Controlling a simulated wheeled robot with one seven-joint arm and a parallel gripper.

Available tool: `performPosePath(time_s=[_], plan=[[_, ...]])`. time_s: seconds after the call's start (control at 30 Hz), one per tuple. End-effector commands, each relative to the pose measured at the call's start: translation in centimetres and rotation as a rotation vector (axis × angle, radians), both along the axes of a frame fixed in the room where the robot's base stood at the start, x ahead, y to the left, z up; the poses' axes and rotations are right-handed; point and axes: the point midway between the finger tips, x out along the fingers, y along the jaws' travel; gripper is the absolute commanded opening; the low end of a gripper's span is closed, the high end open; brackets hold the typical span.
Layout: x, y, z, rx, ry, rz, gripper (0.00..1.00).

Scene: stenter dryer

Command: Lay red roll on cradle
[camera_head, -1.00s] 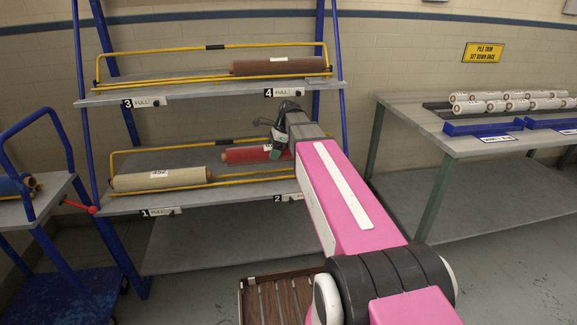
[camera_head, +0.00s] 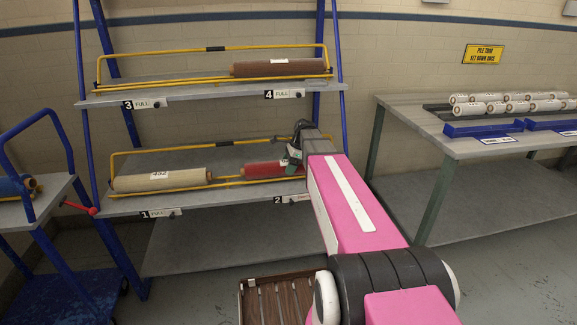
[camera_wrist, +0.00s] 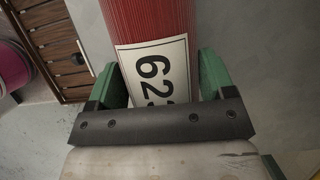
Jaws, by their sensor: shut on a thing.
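The red roll (camera_head: 262,169) is at the right half of the lower shelf, by the plate marked 2, at the height of the yellow cradle rails (camera_head: 165,150). Whether its full weight rests on them I cannot tell. My gripper (camera_head: 294,157) is shut on its right end. In the wrist view the red roll (camera_wrist: 150,22) runs between two green fingers, with its white label reading 62 and a partly hidden digit. The roll's far right end is hidden behind my gripper.
A beige roll (camera_head: 162,180) lies on the left half of the same shelf. A brown roll (camera_head: 280,68) lies on the upper shelf (camera_head: 205,88). A table (camera_head: 420,122) with white rolls stands right, and a blue trolley (camera_head: 60,270) stands left.

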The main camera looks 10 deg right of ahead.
Motion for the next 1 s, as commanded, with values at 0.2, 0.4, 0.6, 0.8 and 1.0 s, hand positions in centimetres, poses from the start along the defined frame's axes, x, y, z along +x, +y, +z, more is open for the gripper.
performPosePath(time_s=[0.2,0.4,0.6,0.8,1.0], plan=[[0.0,0.0,0.1,0.001,-0.001,0.0,0.3],[0.0,0.0,-0.2,0.0,0.0,0.0,1.0],[0.0,0.0,-0.2,0.0,0.0,0.0,1.0],[0.0,-0.4,0.9,0.0,-0.001,0.0,1.0],[0.0,-1.6,3.9,0.0,-0.002,-0.001,1.0]])
